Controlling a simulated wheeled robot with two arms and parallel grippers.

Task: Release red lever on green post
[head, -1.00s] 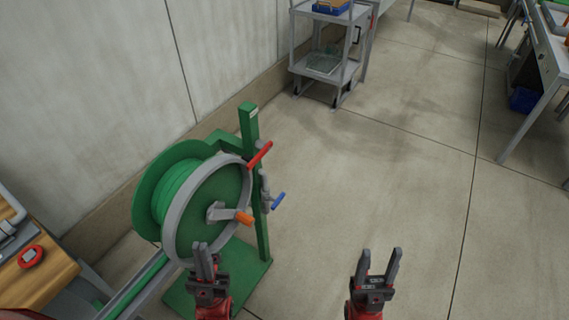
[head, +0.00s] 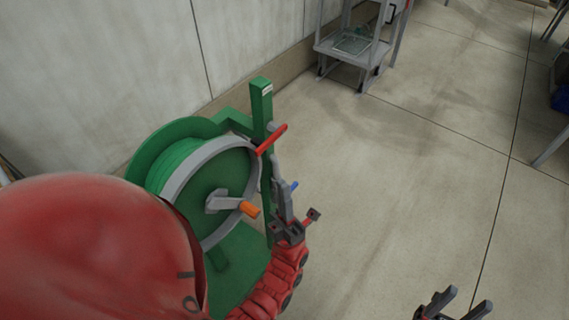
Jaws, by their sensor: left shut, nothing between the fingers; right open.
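The green post (head: 261,104) stands upright beside a green hose reel. The red lever (head: 271,139) sits on the post's upper part and slants up to the right. My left gripper (head: 277,162) is shut and empty, its fingers pointing up, with the tips just below the red lever in the picture. I cannot tell whether they touch it. A blue handle (head: 294,186) lower on the post is partly hidden behind my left gripper. My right gripper (head: 465,297) is open and empty at the bottom right, away from the post.
The reel (head: 205,180) has a grey rim and an orange crank handle (head: 249,209). A grey cart (head: 352,45) stands at the back by the wall (head: 100,70). The floor right of the post is clear.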

